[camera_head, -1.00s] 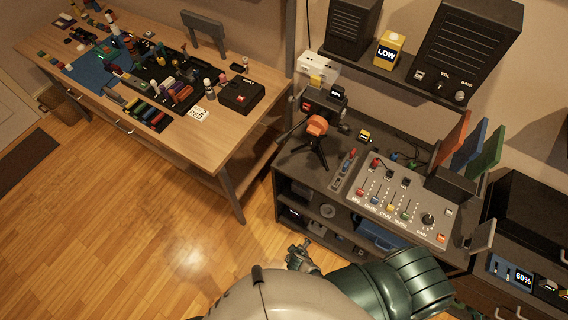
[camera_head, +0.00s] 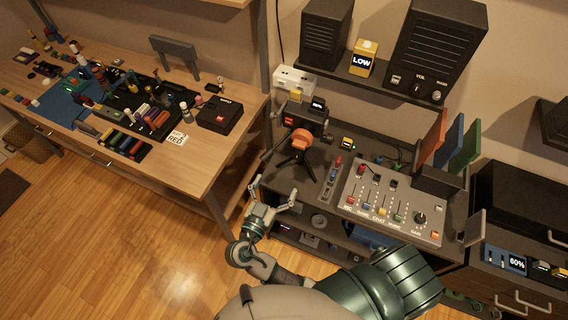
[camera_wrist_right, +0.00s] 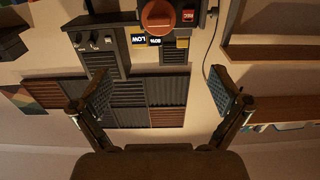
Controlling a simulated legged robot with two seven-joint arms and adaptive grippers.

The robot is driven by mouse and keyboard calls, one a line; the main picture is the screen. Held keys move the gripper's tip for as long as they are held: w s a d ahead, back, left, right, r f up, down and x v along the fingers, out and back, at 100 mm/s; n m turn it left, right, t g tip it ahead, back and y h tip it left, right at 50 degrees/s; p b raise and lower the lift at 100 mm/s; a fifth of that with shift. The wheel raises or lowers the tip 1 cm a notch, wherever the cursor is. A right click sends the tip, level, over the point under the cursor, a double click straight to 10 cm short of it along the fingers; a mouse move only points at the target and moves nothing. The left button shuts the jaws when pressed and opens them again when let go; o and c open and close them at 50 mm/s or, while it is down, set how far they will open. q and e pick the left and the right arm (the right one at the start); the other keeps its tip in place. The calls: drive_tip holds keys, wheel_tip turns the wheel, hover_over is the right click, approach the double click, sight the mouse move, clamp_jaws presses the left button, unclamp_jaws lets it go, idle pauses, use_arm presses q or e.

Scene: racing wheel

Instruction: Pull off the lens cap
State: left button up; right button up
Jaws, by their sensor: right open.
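An orange lens cap (camera_head: 302,139) sits on the front of a dark camera (camera_head: 300,116) on a small black tripod (camera_head: 295,160), on the dark desk's left end. In the right wrist view the orange cap (camera_wrist_right: 158,16) is a round disc with a raised bar, at the top middle, partly cut by the frame edge. My right gripper (camera_head: 273,194) is open and empty, in front of the desk's left edge, below and left of the cap and apart from it. Its two fingers are spread wide in the wrist view (camera_wrist_right: 160,105). My left gripper is not in view.
A mixer panel (camera_head: 393,205) with sliders stands right of the tripod. A white box (camera_head: 294,80) is behind the camera, and a shelf (camera_head: 372,92) with speakers hangs above. A wooden workbench (camera_head: 205,165) stands at the left.

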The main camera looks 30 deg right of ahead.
sight(298, 146)
drive_tip(key=p+x, duration=0.3)
drive_tip(key=x, duration=1.2)
drive_tip(key=shift+d+p, duration=0.25)
drive_tip(key=shift+p, duration=0.1)
drive_tip(key=shift+w+d, duration=0.4)
drive_tip(key=shift+w, duration=0.15)
drive_tip(key=shift+f, duration=0.1)
drive_tip(key=c, duration=1.2)
drive_tip(key=shift+s, duration=0.1)
drive_tip(key=shift+b+v, duration=0.35)
drive_tip(key=shift+v, duration=2.05)
